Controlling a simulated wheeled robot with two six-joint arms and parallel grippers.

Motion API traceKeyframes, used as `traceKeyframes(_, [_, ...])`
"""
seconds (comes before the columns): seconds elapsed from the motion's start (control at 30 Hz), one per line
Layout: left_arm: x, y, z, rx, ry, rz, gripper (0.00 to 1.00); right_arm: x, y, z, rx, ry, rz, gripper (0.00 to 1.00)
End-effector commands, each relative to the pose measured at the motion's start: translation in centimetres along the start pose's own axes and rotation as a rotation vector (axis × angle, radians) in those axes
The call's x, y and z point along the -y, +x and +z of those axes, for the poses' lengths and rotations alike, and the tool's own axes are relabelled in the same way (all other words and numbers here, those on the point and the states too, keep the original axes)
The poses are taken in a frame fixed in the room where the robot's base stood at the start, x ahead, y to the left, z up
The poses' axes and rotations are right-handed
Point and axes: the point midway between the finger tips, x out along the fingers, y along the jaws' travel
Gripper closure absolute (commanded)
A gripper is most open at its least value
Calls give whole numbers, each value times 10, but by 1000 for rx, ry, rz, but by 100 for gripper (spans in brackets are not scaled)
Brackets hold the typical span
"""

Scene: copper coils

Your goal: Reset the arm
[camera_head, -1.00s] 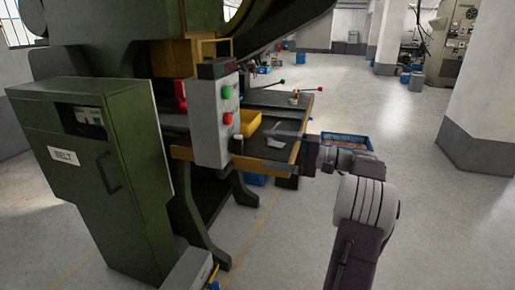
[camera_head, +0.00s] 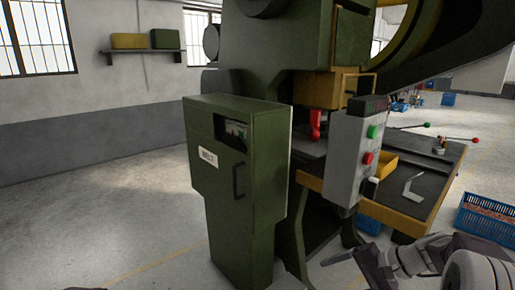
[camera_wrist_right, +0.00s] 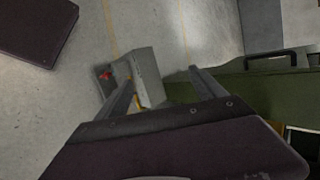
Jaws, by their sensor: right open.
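My right arm comes in at the lower right of the head view. Its gripper (camera_head: 348,260) is low in front of the green press, below and in front of the worktable. In the right wrist view the two fingers of this gripper (camera_wrist_right: 161,78) are spread apart with nothing held between them.
A green cabinet (camera_head: 232,180) stands at the press's left. A grey button box (camera_head: 345,160) hangs in front of the dark worktable (camera_head: 428,185). A blue crate (camera_head: 484,220) with copper-coloured pieces is at the right. The floor at left is clear.

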Motion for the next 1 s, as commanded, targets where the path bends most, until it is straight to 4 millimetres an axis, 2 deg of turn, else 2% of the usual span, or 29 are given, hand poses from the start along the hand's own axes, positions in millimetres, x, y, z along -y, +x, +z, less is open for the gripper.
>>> traceKeyframes(0.03, [0,0,0,0,0,0,64,-20,20,24,19,-43,122,21])
traceKeyframes(0.13, [0,0,0,0,0,0,64,-66,42,58,26,-165,356,21])
traceKeyframes(0.2, [0,0,0,0,0,0,64,-97,50,79,20,-296,504,21])
traceKeyframes(0.3, [0,0,0,0,0,0,64,-129,54,98,5,-517,659,21])
traceKeyframes(0.4, [0,0,0,0,0,0,64,-149,57,113,-6,-764,748,21])
traceKeyframes(0.43, [0,-5,0,1,0,0,64,-149,54,117,-9,-828,760,21])
traceKeyframes(0.47, [0,-27,-2,2,0,0,64,-131,38,118,-15,-805,756,21])
traceKeyframes(0.5, [-1,-41,-4,1,0,0,64,-122,28,120,-15,-797,756,21])
traceKeyframes(0.8, [-2,-124,-13,0,0,0,64,-65,-30,138,-13,-792,756,21])
traceKeyframes(0.9, [-3,-139,-14,0,0,0,64,-55,-41,142,-13,-791,756,21])
traceKeyframes(1.0, [-3,-142,-15,0,0,0,64,-53,-43,142,-12,-791,756,21])
